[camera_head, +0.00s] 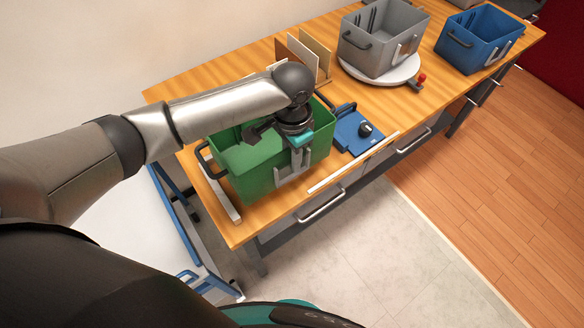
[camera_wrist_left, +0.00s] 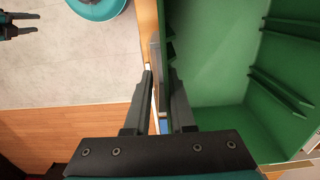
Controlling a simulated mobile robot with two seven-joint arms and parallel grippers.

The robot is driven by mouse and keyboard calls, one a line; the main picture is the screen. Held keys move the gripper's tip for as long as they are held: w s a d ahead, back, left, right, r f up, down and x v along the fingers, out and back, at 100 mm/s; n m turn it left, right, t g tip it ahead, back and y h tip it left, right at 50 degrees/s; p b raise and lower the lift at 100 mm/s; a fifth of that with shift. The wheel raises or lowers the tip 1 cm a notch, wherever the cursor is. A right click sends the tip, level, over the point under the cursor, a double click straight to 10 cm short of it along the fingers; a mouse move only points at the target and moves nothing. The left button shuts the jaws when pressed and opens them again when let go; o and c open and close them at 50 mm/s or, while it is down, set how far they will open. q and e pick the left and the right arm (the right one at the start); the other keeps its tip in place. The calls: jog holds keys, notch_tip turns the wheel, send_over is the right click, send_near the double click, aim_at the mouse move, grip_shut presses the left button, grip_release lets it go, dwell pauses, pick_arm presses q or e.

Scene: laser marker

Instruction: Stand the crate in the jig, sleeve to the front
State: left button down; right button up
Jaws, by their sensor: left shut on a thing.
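The green crate (camera_head: 245,172) is upright at the near left end of the wooden table, with a grey sleeve (camera_head: 287,172) on its front wall. My left gripper (camera_head: 296,140) is shut on that front wall near the sleeve. In the left wrist view, its fingers (camera_wrist_left: 163,105) lie on either side of the crate wall (camera_wrist_left: 215,60). Pale strips, perhaps jig rails, lie left of the crate (camera_head: 222,197) and at the front edge (camera_head: 352,163). I cannot tell whether the crate touches the table. My right gripper (camera_wrist_left: 30,22) shows open and empty in the left wrist view.
A blue fixture (camera_head: 349,130) with a black knob is right of the green crate. Upright panels (camera_head: 303,58) stand behind. A grey crate (camera_head: 375,48) sits on a white turntable (camera_head: 385,77); a blue crate (camera_head: 478,40) is at the far right.

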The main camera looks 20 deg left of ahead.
pick_arm(q)
jog(key=shift+f, duration=2.2)
jog(key=shift+f+b, duration=0.1)
jog(key=shift+b, duration=0.2)
jog(key=c, duration=0.8)
grip_release()
jog(key=shift+o, duration=0.2)
notch_tip(320, 180, up, 12)
jog(key=p, duration=0.1)
